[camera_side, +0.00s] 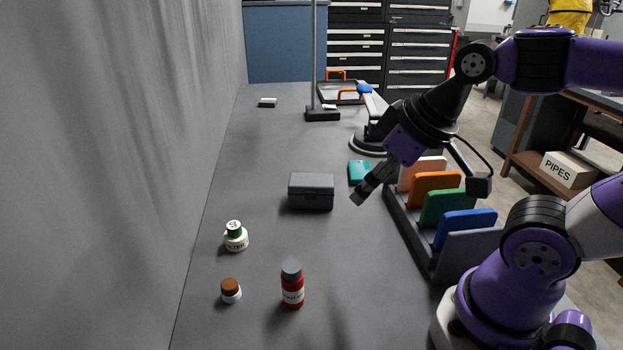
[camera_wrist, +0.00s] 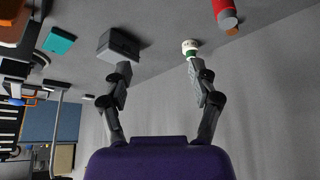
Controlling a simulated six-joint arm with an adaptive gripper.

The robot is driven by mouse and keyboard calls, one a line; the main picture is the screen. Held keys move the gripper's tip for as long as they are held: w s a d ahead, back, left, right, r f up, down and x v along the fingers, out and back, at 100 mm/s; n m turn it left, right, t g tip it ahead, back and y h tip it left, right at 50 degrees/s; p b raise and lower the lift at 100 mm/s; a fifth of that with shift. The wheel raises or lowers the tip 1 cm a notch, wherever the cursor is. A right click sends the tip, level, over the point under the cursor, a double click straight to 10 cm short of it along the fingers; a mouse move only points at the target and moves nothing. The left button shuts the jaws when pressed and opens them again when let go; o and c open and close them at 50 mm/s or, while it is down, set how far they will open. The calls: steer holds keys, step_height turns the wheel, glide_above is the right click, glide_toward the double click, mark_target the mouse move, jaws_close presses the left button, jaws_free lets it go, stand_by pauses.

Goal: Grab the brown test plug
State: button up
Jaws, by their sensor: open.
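The brown test plug (camera_side: 231,291) appears as a small round piece with a brown top and a white lower part, standing on the grey bench at the front left in the side view. In the wrist view a small brown-orange patch (camera_wrist: 232,32) shows beside the red bottle's grey cap; it may be the plug, mostly hidden. My gripper (camera_side: 359,196) is above the bench, right of the dark grey box and well behind and right of the plug. In the wrist view my gripper (camera_wrist: 154,72) has its two fingers spread apart, with nothing between them.
A red bottle (camera_side: 292,288) stands just right of the plug. A white jar with a green cap (camera_side: 236,238) stands behind it. A dark grey box (camera_side: 311,192) and a rack of coloured panels (camera_side: 432,263) are farther right. A grey wall (camera_side: 120,170) borders the left.

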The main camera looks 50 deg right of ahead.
steer(key=n+g, duration=0.2)
steer(key=g, duration=0.4)
glide_above(229, 284)
step_height(229, 284, down, 11)
steer(key=shift+r, duration=0.1)
step_height(229, 284, down, 6)
steer(key=shift+f, duration=0.1)
steer(key=c, duration=1)
